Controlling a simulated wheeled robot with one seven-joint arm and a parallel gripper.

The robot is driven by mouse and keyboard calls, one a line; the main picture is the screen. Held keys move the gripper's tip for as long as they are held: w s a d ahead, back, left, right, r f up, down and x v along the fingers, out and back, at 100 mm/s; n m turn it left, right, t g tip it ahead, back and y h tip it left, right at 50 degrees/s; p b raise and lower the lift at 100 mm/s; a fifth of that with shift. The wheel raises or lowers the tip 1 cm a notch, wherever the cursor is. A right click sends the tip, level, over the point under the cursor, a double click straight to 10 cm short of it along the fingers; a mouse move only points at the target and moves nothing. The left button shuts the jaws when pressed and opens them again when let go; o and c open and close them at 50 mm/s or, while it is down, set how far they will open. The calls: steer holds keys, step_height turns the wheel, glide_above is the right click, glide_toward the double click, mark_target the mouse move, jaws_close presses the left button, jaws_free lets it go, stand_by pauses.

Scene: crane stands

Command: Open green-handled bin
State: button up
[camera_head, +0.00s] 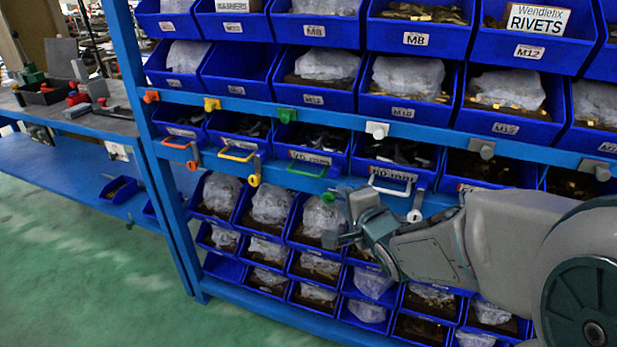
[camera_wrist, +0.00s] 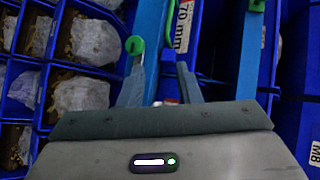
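The green-handled bin (camera_head: 316,142) is a blue bin in the shelf's middle row, with a green bar handle (camera_head: 306,173) low on its front. My gripper (camera_head: 340,219) is to the right of and below this handle in the head view. In the wrist view, the green handle (camera_wrist: 167,24) and the bin's "70 mm" label (camera_wrist: 183,24) show at the top, beyond my fingertips (camera_wrist: 160,76). My fingers are apart and not around the handle. A small pale pinkish thing shows between them, too unclear to name.
Green latches sit above (camera_head: 287,115) and below (camera_head: 328,197) the bin on blue rails. Yellow (camera_head: 237,154) and white (camera_head: 389,186) handles are on either side. Bins with bagged parts (camera_head: 320,218) fill the rows below. A workbench (camera_head: 75,115) stands at left; green floor is open.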

mark_target(306, 175)
steer(key=w+a, duration=0.2)
steer(key=w, duration=0.2)
steer(key=w+a+f+y+b, duration=0.1)
steer(key=w+a, duration=0.2)
steer(key=w, duration=0.1)
steer(key=w+a+f+m+y+b, duration=0.1)
steer(key=w+a, duration=0.2)
steer(key=w, duration=0.1)
steer(key=shift+w+a+f+t, duration=0.2)
steer(key=shift+w+t, duration=0.1)
jaws_close()
